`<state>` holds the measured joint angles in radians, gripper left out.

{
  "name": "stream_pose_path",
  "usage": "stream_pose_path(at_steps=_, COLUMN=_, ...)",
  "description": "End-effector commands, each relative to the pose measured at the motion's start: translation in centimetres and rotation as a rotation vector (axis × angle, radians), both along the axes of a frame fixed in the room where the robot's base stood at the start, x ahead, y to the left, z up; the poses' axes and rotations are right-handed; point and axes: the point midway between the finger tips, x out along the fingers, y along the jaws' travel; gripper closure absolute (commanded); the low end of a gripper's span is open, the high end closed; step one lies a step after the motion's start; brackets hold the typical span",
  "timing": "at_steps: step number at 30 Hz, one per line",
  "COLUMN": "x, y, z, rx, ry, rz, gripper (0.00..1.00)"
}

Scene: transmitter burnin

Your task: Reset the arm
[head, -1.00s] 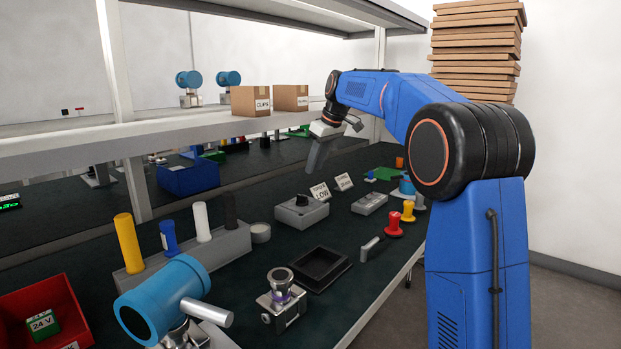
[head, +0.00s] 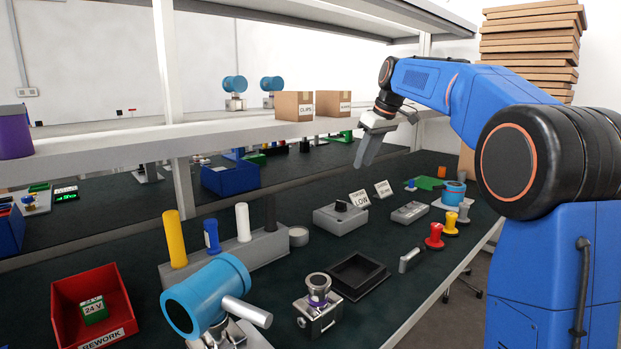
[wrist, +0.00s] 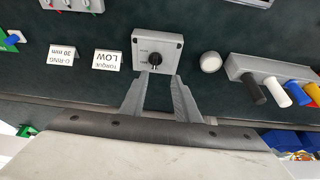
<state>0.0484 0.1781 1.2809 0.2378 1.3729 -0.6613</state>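My gripper (head: 366,152) hangs above the far part of the bench, fingers pointing down, clear of the things below. In the wrist view my gripper (wrist: 160,85) shows two grey fingers spread apart with nothing between them. Beyond the fingertips is a grey box with a black knob (wrist: 156,60); it also stands on the bench in the head view (head: 341,216). My arm (head: 440,85) is bent, reaching in from the right.
A shelf (head: 240,125) with small cartons (head: 294,106) is behind my gripper. On the bench are a blue transmitter (head: 207,295), a rack of coloured cylinders (head: 225,252), a black tray (head: 357,275), a red rework bin (head: 92,305) and red and yellow knobs (head: 434,236).

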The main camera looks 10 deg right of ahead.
Motion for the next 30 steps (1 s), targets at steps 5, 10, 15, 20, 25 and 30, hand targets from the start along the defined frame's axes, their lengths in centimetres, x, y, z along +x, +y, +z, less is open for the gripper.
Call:
stream_pose_path(at_steps=5, x=-6.0, y=0.0, z=-0.3, rx=-0.003, ry=0.005, rz=-0.077, gripper=0.71)
stream_pose_path(at_steps=10, x=-11.8, y=-0.2, z=-1.6, rx=-0.006, ry=0.008, rz=-0.152, gripper=0.71)
stream_pose_path(at_steps=15, x=-17.7, y=-0.4, z=-3.4, rx=-0.007, ry=0.009, rz=-0.226, gripper=0.71)
stream_pose_path(at_steps=20, x=-23.1, y=-0.6, z=-5.8, rx=-0.009, ry=0.008, rz=-0.293, gripper=0.71)
stream_pose_path(at_steps=25, x=-28.9, y=-0.9, z=-9.0, rx=-0.008, ry=0.005, rz=-0.362, gripper=0.71)
stream_pose_path(at_steps=30, x=-34.6, y=-1.2, z=-12.8, rx=-0.006, ry=-0.001, rz=-0.429, gripper=0.71)
